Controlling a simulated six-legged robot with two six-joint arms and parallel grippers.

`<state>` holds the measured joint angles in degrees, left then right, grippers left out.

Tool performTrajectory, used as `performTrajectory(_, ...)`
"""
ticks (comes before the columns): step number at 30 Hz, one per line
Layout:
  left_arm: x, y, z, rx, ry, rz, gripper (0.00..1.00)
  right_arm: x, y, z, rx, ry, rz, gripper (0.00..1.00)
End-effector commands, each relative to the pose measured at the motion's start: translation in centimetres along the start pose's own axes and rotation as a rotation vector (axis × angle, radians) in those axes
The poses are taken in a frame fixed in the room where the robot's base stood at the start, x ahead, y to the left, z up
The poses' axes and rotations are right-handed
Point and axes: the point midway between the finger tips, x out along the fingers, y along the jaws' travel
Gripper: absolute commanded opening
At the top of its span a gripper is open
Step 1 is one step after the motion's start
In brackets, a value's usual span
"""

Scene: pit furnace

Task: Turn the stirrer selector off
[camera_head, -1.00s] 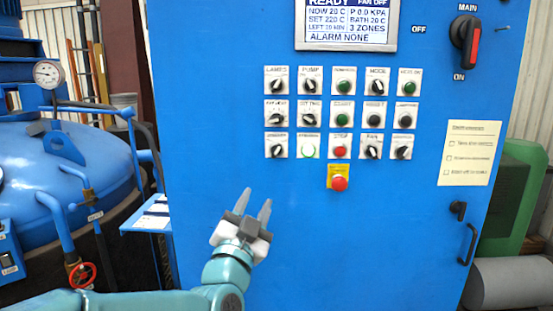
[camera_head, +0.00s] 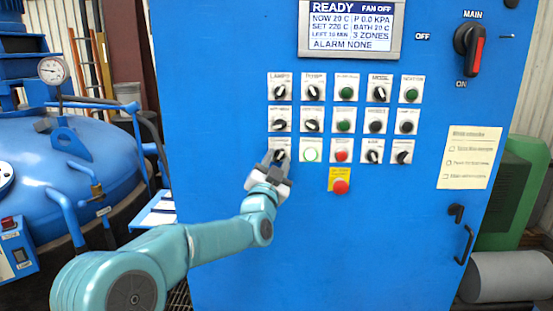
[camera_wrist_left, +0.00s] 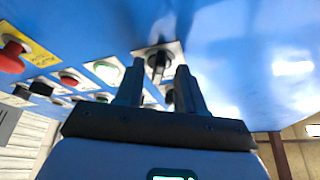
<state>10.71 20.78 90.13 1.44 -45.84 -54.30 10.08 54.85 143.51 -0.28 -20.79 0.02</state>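The blue cabinet carries rows of small selectors and buttons. The selector at the left end of the bottom row (camera_head: 280,151) is a black knob on a white plate. Its label is too blurred to read, so I cannot confirm it is the stirrer selector. My left gripper (camera_head: 273,160) is in front of it and hides part of its plate. In the left wrist view the black knob (camera_wrist_left: 158,63) shows between and just beyond the fingertips of my left gripper (camera_wrist_left: 158,80). The fingers are apart, with a gap on both sides of the knob. My right gripper is not in view.
A lit green-ringed button (camera_head: 311,155) sits just right of the knob, then a red button (camera_head: 341,155). A red emergency button (camera_head: 341,187) is on a yellow plate below. The display (camera_head: 350,28) is above. A blue vessel (camera_head: 75,165) stands at left.

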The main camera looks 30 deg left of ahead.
Motion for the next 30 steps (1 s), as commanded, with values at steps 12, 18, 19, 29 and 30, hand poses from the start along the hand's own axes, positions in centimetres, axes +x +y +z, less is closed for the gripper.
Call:
performTrajectory(12, 0.0, 0.0, 0.0, 0.0, 0.0, 0.0, 0.0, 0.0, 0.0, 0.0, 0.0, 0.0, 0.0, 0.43)
performTrajectory(18, 0.0, 0.1, 0.1, -0.007, 0.0, -0.003, 0.0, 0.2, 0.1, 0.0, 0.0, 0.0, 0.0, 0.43)
performTrajectory(19, 0.0, 0.1, 0.1, -0.012, 0.001, -0.004, 0.0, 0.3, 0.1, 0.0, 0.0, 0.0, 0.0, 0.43)
performTrajectory(29, -0.1, 0.6, 0.4, -0.159, 0.003, -0.066, 0.0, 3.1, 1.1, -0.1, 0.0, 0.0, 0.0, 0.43)
performTrajectory(30, -0.2, 0.6, 0.4, -0.189, 0.003, -0.079, 0.0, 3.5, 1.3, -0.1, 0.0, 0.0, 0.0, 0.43)
